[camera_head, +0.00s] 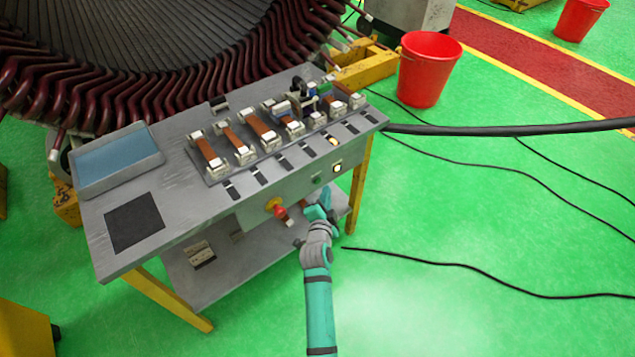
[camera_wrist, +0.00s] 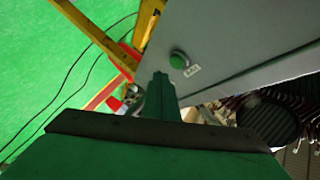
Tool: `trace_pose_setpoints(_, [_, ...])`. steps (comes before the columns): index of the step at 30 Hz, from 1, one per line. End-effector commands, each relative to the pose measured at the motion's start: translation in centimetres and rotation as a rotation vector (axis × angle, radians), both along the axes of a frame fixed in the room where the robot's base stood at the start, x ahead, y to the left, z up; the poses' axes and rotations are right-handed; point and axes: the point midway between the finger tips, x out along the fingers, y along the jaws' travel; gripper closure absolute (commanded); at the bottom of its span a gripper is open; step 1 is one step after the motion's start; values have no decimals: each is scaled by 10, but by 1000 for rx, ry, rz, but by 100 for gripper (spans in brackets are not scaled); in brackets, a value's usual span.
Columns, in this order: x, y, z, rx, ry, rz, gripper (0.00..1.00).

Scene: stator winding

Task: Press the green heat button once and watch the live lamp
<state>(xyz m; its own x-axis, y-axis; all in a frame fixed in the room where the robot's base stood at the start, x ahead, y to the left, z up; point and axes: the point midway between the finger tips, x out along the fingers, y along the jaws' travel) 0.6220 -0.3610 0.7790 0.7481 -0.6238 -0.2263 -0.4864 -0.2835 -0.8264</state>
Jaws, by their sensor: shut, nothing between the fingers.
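The green heat button (camera_head: 317,179) sits on the front panel of the grey workbench. In the wrist view the green button (camera_wrist: 179,60) stands out from the grey panel, with a small white label beside it. A lamp (camera_head: 337,168) with a pale, bright face is on the panel to the right of the button in the head view. My gripper (camera_head: 322,205) is in front of the panel, just below the button. In the wrist view the shut fingertips (camera_wrist: 161,80) point toward the panel, close to the button with a gap visible in the picture. The fingers hold nothing.
A red emergency knob (camera_head: 279,209) on yellow is left of my gripper. The bench top (camera_head: 190,215) carries a blue-lined tray (camera_head: 117,158) and a row of clamped copper-coloured bars. A large wound stator (camera_head: 140,60) stands behind. A lower shelf is under the panel. Black cables cross the green floor.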

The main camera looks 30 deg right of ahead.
Motion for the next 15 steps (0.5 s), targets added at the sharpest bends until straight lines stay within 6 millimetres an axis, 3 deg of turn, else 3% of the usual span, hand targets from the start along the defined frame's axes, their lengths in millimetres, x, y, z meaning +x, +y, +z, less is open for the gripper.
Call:
trace_pose_setpoints(9, [-28,-3,-1,1,1,-2,100])
trace_pose_setpoints(15, [-37,-3,0,1,0,-1,100])
